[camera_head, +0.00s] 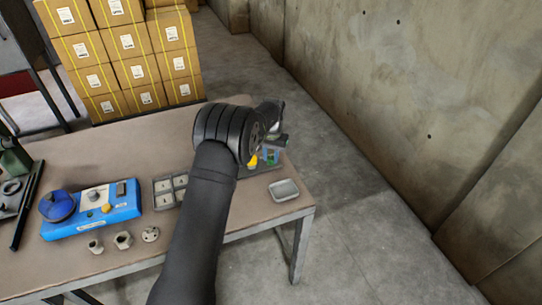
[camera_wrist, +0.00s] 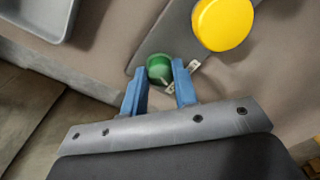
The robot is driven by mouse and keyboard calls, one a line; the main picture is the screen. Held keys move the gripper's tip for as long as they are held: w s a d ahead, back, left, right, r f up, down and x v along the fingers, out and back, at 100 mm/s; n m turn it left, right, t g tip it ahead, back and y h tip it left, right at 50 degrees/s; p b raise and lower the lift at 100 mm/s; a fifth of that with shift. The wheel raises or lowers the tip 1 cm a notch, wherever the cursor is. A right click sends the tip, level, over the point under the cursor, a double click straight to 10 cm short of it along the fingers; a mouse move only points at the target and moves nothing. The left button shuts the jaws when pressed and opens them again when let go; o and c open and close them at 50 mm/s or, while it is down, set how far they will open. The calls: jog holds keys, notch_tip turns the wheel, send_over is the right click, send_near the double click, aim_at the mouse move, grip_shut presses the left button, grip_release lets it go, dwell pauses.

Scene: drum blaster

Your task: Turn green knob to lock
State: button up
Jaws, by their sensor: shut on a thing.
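The green knob (camera_wrist: 159,66) sits on a grey panel (camera_wrist: 170,36) in the wrist view. My gripper (camera_wrist: 161,80) has its two blue fingers on either side of the knob and is shut on it. A larger round yellow knob (camera_wrist: 222,24) sits on the same panel, up and to the right of the green one. A small pale label (camera_wrist: 194,65) lies beside the right finger. In the head view my arm hides much of the panel, and yellow and green parts (camera_head: 253,161) show beside my wrist. I cannot tell the knob's angle.
A grey tray (camera_head: 284,190) lies at the table's right end and shows in the wrist view (camera_wrist: 36,37). A compartment tray (camera_head: 163,194), a blue device (camera_head: 118,207) and several metal parts (camera_head: 123,240) stand to the left. Stacked boxes (camera_head: 127,50) stand behind the table.

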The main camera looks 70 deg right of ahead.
aim_at(272, 159)
jog(key=shift+m, duration=2.2)
jog(key=o, duration=1)
jog(key=shift+r, duration=0.15)
jog(key=r, duration=1.7)
jog(key=shift+s+a+r, duration=0.1)
jog(key=shift+s, duration=0.15)
